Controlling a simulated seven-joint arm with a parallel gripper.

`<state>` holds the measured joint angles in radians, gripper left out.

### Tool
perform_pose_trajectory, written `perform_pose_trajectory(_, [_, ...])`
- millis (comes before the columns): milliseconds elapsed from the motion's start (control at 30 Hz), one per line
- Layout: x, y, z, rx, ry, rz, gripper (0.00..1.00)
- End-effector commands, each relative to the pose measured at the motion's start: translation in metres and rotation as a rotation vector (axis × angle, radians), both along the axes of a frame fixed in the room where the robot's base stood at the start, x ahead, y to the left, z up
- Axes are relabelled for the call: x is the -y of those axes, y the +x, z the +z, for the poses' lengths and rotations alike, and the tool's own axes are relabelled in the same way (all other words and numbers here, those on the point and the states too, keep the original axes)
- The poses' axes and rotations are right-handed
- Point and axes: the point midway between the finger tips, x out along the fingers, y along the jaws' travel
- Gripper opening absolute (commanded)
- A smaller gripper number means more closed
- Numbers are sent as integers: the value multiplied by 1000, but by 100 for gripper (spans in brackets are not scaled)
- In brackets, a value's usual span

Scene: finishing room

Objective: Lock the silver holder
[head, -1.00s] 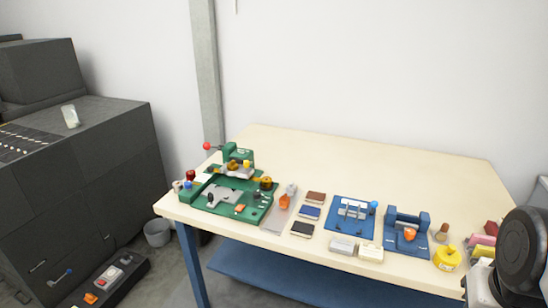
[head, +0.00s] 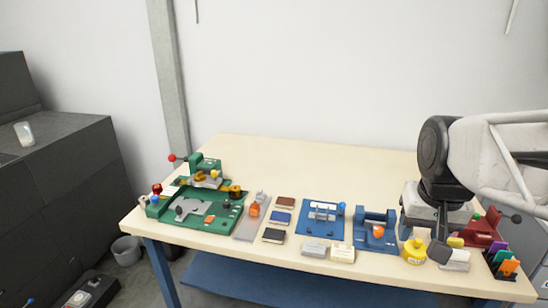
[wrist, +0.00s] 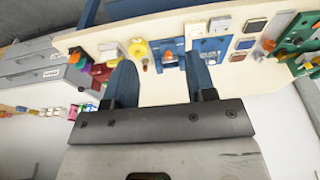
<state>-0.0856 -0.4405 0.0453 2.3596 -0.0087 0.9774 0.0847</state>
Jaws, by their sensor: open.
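I cannot tell for sure which piece is the silver holder. A blue plate (head: 312,231) near the table's front carries a silver bracket with bars (head: 322,212) and a blue-knobbed lever (head: 341,208). A narrow grey plate (head: 244,228) bears an orange knob (head: 254,209). The green fixture (head: 218,223) at left holds a flat silver plate (head: 193,208). My gripper (wrist: 162,82) is open and empty. In the head view it hangs over the table's right end, well right of these pieces, partly hidden by my arm. The blue plate also shows in the wrist view (wrist: 208,50).
A blue vise-like block (head: 375,220) with an orange knob and a yellow pot (head: 414,252) stand right of the blue plate. Brown, blue and black blocks (head: 274,236) lie left of it. A red device (head: 484,229) is far right. The table's back half (head: 300,165) is clear.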

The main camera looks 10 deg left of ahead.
Motion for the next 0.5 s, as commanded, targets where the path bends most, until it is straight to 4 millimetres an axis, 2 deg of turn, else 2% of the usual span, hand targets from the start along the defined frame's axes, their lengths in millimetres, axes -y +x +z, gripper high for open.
perform_pose_trajectory(100, [-13, 27, 9, -9, 2, 8, 51])
perform_pose_trajectory(500, [-61, 111, 32, -38, 9, 29, 51])
